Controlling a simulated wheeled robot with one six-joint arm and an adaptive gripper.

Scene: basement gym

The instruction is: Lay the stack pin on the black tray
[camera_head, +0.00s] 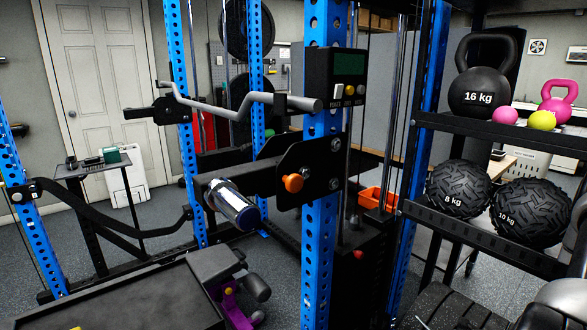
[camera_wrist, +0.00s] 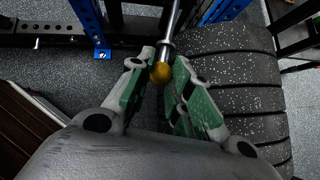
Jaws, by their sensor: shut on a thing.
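In the wrist view the stack pin (camera_wrist: 171,27) is a steel rod with a yellow ball knob at its near end. My gripper (camera_wrist: 161,83), with green finger pads, is shut on it at the knob end. The rod points away toward the top of the picture. A wide, flat black tray (camera_head: 120,295) with a low rim shows at the lower left in the head view, partly cut off by the frame. My gripper and the pin are not visible in the head view.
Blue rack posts (camera_head: 322,240) and a black arm with an orange knob (camera_head: 292,183) stand mid-view. A shelf (camera_head: 490,240) with balls and kettlebells is on the right.

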